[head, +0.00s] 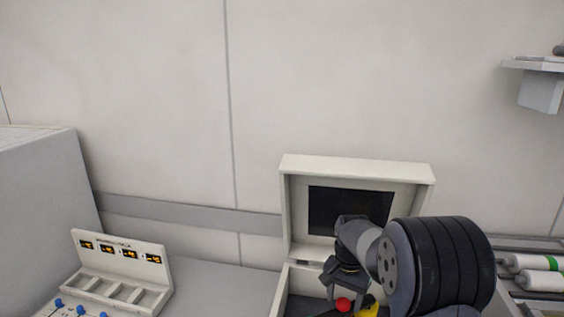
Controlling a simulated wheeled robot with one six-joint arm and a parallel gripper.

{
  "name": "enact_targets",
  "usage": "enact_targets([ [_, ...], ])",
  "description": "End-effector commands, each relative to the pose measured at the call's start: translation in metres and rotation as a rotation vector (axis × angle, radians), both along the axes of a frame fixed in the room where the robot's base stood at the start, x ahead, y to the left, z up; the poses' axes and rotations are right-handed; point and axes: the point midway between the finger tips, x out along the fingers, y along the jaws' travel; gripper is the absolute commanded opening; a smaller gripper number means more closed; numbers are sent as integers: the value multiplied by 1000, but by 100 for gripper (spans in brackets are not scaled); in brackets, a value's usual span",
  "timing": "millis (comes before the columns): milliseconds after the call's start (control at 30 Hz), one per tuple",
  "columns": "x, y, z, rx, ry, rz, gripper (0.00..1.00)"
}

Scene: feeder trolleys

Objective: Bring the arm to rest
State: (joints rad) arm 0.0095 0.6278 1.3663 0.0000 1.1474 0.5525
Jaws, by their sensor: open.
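My arm reaches in from the lower right, and its thick dark ribbed link fills much of that corner. My gripper (343,288) is at the arm's far end, in front of an open white case with a dark panel in its raised lid (357,166). The gripper is open and points down over the case's lower part. A red round thing (343,305) shows just below it, and a yellow thing (368,311) lies to its right. I cannot tell whether the gripper touches either. My arm hides part of the case.
A white rack (121,256) with several small displays and blue-topped pieces stands at lower left, beside a big grey box (45,185). White cylinders (540,281) lie on a rack at the right. A shelf (535,67) juts out at upper right. The wall space above is clear.

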Motion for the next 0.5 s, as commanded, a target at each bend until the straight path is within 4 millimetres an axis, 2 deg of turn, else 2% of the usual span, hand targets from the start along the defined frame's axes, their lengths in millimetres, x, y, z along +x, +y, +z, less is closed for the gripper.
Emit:
enact_targets([
  [233,0,0,0,0,0,170,56],
  [333,1,0,11,0,-4,173,56],
  [500,0,0,19,0,0,171,56],
])
